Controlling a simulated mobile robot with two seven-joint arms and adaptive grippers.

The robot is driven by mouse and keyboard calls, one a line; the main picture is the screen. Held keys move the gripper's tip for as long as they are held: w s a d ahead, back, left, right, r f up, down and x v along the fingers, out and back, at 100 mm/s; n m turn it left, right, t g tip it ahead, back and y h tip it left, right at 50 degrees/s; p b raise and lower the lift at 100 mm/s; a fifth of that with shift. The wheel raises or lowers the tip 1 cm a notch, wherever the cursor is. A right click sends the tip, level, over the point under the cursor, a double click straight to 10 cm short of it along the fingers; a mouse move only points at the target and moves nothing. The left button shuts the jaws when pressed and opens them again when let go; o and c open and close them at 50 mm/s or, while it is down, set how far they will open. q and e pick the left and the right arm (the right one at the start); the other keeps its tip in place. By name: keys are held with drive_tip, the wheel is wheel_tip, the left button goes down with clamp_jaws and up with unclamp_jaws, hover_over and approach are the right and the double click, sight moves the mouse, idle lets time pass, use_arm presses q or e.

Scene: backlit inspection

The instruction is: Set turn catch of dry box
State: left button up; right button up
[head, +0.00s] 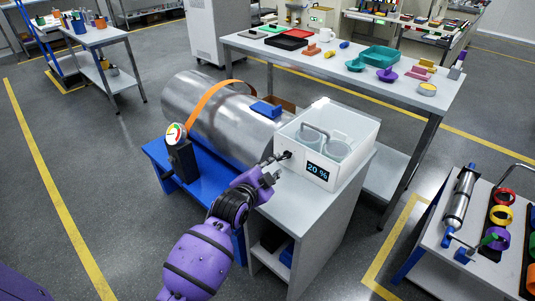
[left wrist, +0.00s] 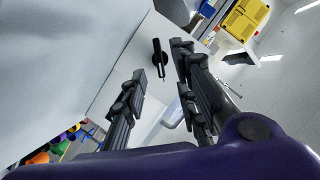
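In the left wrist view the turn catch (left wrist: 160,58) is a black lever with a wider upper end and a thin lower end. It appears between the spread fingertips of my left gripper (left wrist: 160,62). The gripper is open; contact with the catch cannot be told. My right gripper is out of view.
A large metal cylinder (head: 205,115) with an orange strap lies left of the dry box, on a blue stand. A pressure gauge (head: 176,134) stands at its front. A long table (head: 335,70) with coloured parts is behind. A cart (head: 428,245) is at the right.

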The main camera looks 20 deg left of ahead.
sight(283, 158)
use_arm(q)
drive_tip(key=shift+w+d, duration=0.4)
drive_tip(key=shift+w, duration=0.4)
drive_tip(key=x, duration=0.3)
drive_tip(key=shift+f+b, duration=0.1)
drive_tip(key=shift+b, duration=0.2)
drive_tip(key=shift+x, duration=0.9)
drive_tip(key=shift+w, duration=0.3)
clamp_jaws()
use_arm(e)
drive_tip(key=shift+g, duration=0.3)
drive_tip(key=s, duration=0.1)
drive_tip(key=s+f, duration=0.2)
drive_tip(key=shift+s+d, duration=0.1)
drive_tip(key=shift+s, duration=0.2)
